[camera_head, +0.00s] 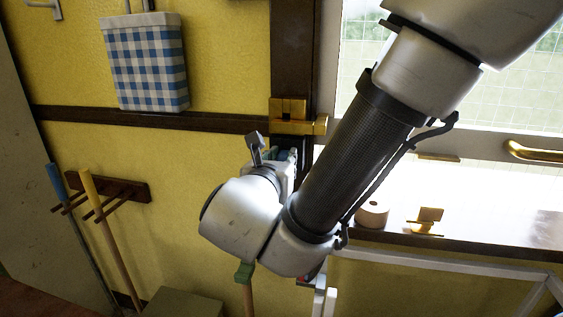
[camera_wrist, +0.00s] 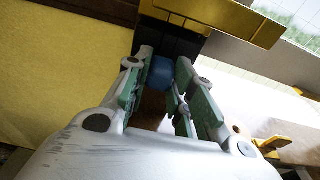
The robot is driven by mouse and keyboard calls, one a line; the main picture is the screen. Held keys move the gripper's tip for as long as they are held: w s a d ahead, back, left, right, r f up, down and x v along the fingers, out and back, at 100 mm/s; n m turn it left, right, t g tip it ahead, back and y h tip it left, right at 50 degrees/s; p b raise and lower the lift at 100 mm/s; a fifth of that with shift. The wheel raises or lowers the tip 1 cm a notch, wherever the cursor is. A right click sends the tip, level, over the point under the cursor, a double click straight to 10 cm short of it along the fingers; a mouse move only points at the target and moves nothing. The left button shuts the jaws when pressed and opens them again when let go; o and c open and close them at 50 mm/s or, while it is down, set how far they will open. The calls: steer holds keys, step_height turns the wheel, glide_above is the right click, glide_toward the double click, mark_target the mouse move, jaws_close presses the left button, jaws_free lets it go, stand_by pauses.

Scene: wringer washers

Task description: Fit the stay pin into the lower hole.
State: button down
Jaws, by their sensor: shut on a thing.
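My gripper (camera_head: 284,157) is at the window post, just below a brass fitting (camera_head: 289,112), and is largely hidden by my own wrist. In the wrist view, my gripper (camera_wrist: 163,66) has its green-padded fingers shut on a blue rounded piece (camera_wrist: 161,73), which I take for the stay pin. The rest of the pin is hidden. Beyond the fingertips is a dark upright surface (camera_wrist: 171,42), with the brass fitting (camera_wrist: 222,17) above it. I cannot make out the lower hole, nor tell whether the pin touches the dark surface.
A bright window sill to the right holds a pale roll (camera_head: 373,214) and a small brass piece (camera_head: 427,221). A brass handle (camera_head: 534,151) is on the window. A checked bag (camera_head: 146,64) hangs upper left. Broom handles lean in a wall rack (camera_head: 122,190) below.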

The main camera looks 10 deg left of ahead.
steer(key=shift+w, duration=0.1)
steer(key=c, duration=1.1)
jaws_free()
steer(key=shift+c, duration=0.2)
steer(key=shift+o, duration=0.4)
steer(key=o, duration=0.4)
steer(key=shift+s+r, duration=0.2)
steer(key=shift+s, duration=0.95)
steer(key=shift+s+r, duration=0.15)
steer(key=shift+s, duration=1.05)
steer(key=shift+s+r, duration=0.2)
steer(key=shift+s, duration=0.95)
